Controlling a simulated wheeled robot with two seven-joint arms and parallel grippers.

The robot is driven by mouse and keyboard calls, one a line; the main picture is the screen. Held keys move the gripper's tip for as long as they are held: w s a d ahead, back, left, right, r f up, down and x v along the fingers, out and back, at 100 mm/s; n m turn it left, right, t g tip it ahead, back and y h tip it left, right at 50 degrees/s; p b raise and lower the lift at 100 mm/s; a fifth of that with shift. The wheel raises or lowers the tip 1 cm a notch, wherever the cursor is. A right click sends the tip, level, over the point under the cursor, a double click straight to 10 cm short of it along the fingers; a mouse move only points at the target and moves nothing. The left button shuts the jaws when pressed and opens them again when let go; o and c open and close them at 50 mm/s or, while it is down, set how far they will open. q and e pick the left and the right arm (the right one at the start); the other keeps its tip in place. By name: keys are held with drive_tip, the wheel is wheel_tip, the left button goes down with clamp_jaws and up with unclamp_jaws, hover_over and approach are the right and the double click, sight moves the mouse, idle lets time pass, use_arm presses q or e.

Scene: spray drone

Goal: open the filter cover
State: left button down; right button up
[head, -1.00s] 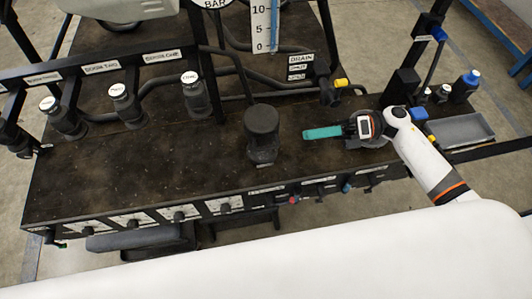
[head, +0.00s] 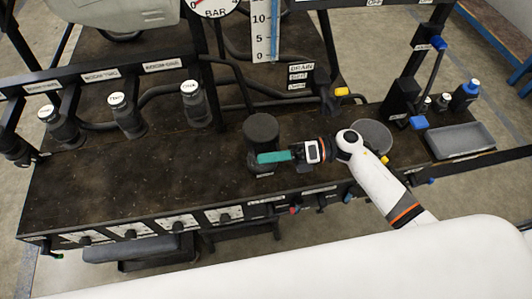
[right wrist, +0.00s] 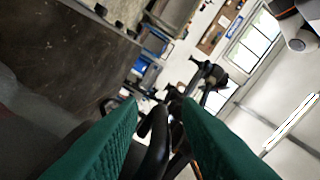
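The filter is most likely the dark upright cylinder with a round flat cap (head: 262,127), standing near the middle of the dark bench in the head view. Its cap looks closed. My right gripper (head: 272,157) has teal fingers and lies across the lower part of the cylinder, pointing left. I cannot tell whether the fingers touch it. In the right wrist view the two teal fingers (right wrist: 160,135) stand apart with a gap between them. Dark tube-like shapes show beyond the gap, and no held thing is clear. My left gripper is not in view.
Three white-capped canisters (head: 128,115) line the bench's left side. A yellow-handled drain valve (head: 341,92) stands behind the filter. A round dish (head: 372,136), a grey tray (head: 460,141) and a blue-capped bottle (head: 467,93) are at right. The bench is clear left of the filter.

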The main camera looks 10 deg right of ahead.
drive_tip(key=shift+a, duration=0.45)
drive_tip(key=shift+c, duration=0.2)
clamp_jaws()
drive_tip(key=shift+r, duration=0.1)
drive_tip(key=shift+w+r+m+p, duration=0.2)
drive_tip(key=shift+r+m+p, duration=0.1)
drive_tip(key=shift+r, duration=0.25)
drive_tip(key=shift+w+r+m+p, duration=0.15)
drive_tip(key=shift+r+p, duration=0.2)
drive_tip(key=shift+r, duration=0.15)
drive_tip(key=shift+w+r+m+p, duration=0.2)
drive_tip(key=shift+r+m+p, duration=0.1)
drive_tip(key=shift+r, duration=0.25)
drive_tip(key=shift+o, duration=0.2)
unclamp_jaws()
drive_tip(key=shift+f, duration=0.1)
